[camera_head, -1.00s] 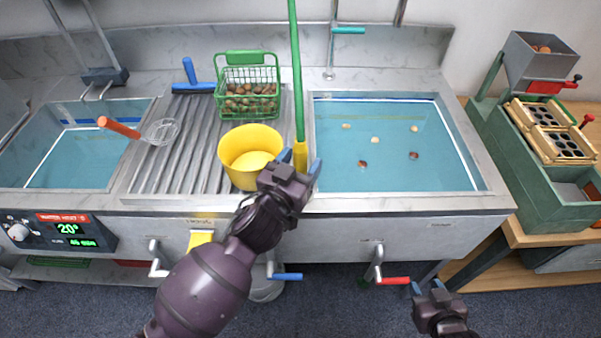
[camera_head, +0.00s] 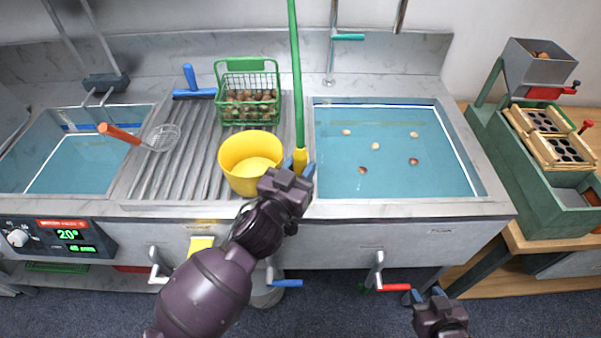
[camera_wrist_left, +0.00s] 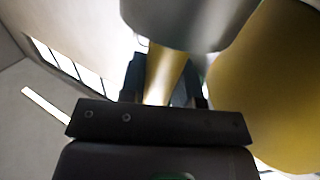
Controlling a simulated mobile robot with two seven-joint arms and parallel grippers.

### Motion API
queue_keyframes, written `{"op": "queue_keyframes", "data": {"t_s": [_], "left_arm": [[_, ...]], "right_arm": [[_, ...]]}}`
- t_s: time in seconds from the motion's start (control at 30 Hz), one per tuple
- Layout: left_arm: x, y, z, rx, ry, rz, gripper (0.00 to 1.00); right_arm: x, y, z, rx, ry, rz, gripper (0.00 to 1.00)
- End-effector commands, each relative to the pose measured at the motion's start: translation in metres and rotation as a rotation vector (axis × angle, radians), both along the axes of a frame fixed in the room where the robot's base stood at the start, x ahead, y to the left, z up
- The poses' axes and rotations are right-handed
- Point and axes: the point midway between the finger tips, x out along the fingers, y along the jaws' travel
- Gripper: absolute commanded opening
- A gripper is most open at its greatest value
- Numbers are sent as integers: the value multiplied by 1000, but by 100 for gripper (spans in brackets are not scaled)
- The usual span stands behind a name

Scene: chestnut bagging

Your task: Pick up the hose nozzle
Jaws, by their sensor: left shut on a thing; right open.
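The hose nozzle (camera_head: 300,158) is the yellow end piece of a green hose (camera_head: 295,75) that hangs down upright between the ribbed drainboard and the right basin. My left gripper (camera_head: 299,168) is shut on the nozzle, with one blue fingertip on each side of it. The left wrist view shows the yellow nozzle (camera_wrist_left: 165,75) between the dark fingers. The nozzle's lower end is hidden behind the gripper in the head view. My right gripper (camera_head: 427,294) is open and empty at the bottom right, in front of the sink.
A yellow bucket (camera_head: 235,178) stands close left of the nozzle. Behind it is a green basket (camera_head: 232,113) of chestnuts. The right basin (camera_head: 335,170) holds water with several floating chestnuts. A skimmer (camera_head: 122,134) with an orange handle lies left. Valve handles stick out along the sink front.

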Motion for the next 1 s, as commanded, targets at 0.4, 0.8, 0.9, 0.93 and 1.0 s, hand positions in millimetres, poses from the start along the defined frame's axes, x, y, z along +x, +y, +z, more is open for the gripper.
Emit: {"op": "queue_keyframes", "data": {"t_s": [0.4, 0.8, 0.9, 0.93, 1.0], "left_arm": [[0, 0, 72, -3, -10, -2, 0], [0, -1, 166, -1, -7, -1, 0], [0, 0, 181, -2, -6, -1, 0], [0, 0, 185, -1, -6, -1, 0], [0, 0, 191, -1, -4, -1, 0]], "right_arm": [[6, 1, 24, 2, -23, 0, 43], [1, 0, 40, 2, -22, -5, 43], [2, 0, 42, 2, -23, -4, 43], [2, 0, 43, 2, -24, -4, 43], [3, 0, 44, 2, -26, -4, 43]]}}
